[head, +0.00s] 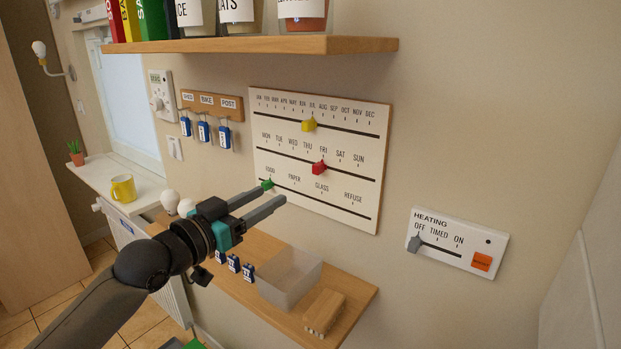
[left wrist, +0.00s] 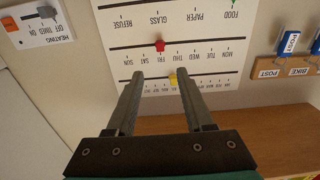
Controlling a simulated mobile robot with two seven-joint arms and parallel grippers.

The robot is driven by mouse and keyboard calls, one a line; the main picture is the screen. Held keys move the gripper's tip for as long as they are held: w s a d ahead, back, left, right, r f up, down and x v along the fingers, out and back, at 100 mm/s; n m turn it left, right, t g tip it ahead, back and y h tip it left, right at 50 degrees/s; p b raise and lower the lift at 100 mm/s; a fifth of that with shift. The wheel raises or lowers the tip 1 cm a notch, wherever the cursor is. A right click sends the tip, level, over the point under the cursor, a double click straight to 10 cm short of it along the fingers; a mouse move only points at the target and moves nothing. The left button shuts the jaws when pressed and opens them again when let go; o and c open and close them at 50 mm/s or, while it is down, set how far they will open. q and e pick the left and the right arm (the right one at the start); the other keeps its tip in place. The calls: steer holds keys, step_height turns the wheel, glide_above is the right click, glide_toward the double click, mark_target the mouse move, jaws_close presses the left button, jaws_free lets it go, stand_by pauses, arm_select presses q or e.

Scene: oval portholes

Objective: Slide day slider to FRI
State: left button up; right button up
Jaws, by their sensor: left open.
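The day slider is a red knob (head: 319,168) on the middle track of a white board (head: 300,215). It stands at the FRI label; in the left wrist view, which is upside down, the red knob (left wrist: 160,46) also lines up with FRI. My left gripper (head: 274,194) is open and empty, in front of the board's lower left part, with its fingers pointing at the board. In the left wrist view its fingertips (left wrist: 160,77) are apart, and the red knob lies beyond them, clear of both. My right gripper is not in view.
The board also has a yellow month knob (head: 309,125) and a green knob (head: 267,185) near FOOD. A wooden shelf (head: 250,45) juts out above. A lower shelf (head: 353,296) holds a clear bin (head: 290,276) and a brush (head: 324,310). A heating panel (head: 458,243) is at right.

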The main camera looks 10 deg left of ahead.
arm_select(q)
steer(key=s+d+f+g+y, duration=0.1)
steer(key=s+d+f+g, duration=0.15)
steer(key=s+f, duration=0.45)
steer(key=s+d+f+g+y, duration=0.2)
steer(key=f+g, duration=0.1)
steer(key=f, duration=0.7)
steer(key=s+f+n+g+y, duration=0.15)
steer(key=s+f+g, duration=0.35)
steer(key=s, duration=0.5)
steer(key=s+f+n+g+y, duration=0.1)
steer(key=s+f+g+y, duration=0.1)
steer(key=s+f, duration=0.6)
steer(key=s+f+g+b, duration=0.1)
steer(key=s+f+b, duration=0.25)
steer(key=f, duration=1.15)
steer(key=s+f+g+b, duration=0.15)
steer(key=f+b, duration=0.35)
steer(key=f, duration=1)
steer(key=s+a+f+b, duration=0.1)
steer(key=s+f+b, duration=0.2)
steer(key=s+f, duration=0.4)
steer(key=s+a+f+b, duration=0.1)
steer(key=s+f+b, duration=0.3)
steer(key=s+f, duration=0.4)
step_height(320, 180, down, 5)
steer(key=shift+f+g, duration=0.1)
steer(key=shift+g, duration=0.2)
